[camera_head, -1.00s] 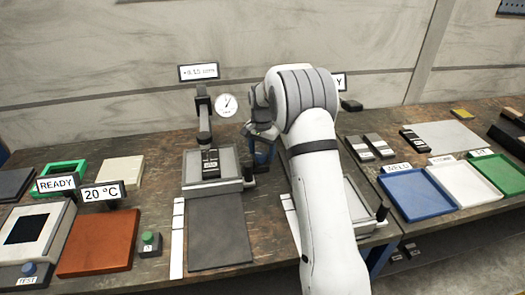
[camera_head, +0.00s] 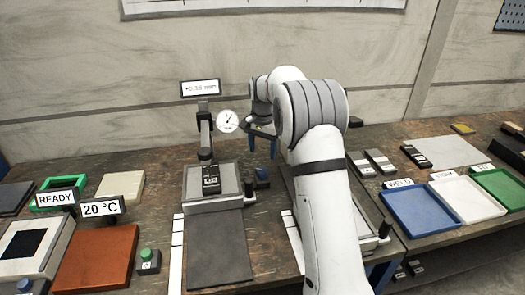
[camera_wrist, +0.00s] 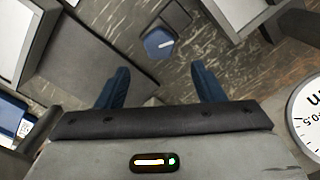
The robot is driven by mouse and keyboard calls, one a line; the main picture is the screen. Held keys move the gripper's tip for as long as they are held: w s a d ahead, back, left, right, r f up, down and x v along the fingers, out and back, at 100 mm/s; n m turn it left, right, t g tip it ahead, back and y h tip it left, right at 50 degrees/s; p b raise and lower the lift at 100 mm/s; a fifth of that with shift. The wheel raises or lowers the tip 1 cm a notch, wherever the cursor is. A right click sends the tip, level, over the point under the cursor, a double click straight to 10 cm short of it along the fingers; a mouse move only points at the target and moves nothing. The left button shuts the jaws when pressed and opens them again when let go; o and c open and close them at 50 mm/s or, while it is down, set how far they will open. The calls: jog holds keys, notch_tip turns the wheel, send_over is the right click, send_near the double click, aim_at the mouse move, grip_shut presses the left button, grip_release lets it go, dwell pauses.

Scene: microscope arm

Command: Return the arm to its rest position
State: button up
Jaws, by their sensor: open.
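My arm (camera_head: 322,190) rises from the bottom of the head view and bends over the bench at the middle. My gripper (camera_head: 262,146) hangs above the bench, right of the dial gauge stand. In the wrist view the two blue fingers of my gripper (camera_wrist: 161,90) are spread apart with nothing between them. A small blue block (camera_wrist: 158,43) lies on the bench below and beyond the fingertips. It also shows in the head view (camera_head: 262,177), below my gripper. My arm hides part of the bench behind it.
The gauge stand (camera_head: 204,130) with a round dial (camera_head: 227,121) stands close left of my gripper, on a grey base (camera_head: 230,199). A grey mat (camera_head: 219,250) lies in front. Blue (camera_head: 412,227), white (camera_head: 448,212) and green (camera_head: 489,178) trays are at right. An orange pad (camera_head: 95,258) is at left.

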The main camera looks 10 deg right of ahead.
jog(key=shift+s+r, duration=0.1)
jog(key=s+r+n+t, duration=0.1)
jog(key=s+r+n, duration=0.1)
jog(key=s+r, duration=0.5)
jog(key=s+r+n, duration=0.2)
jog(key=s, duration=0.8)
jog(key=s+f+n, duration=0.1)
jog(key=s+n, duration=0.1)
jog(key=s, duration=0.8)
jog(key=s+f+n+t, duration=0.1)
jog(key=s+f+n, duration=0.1)
jog(key=s, duration=0.9)
jog(key=shift+s+t, duration=0.15)
jog(key=shift+t, duration=0.15)
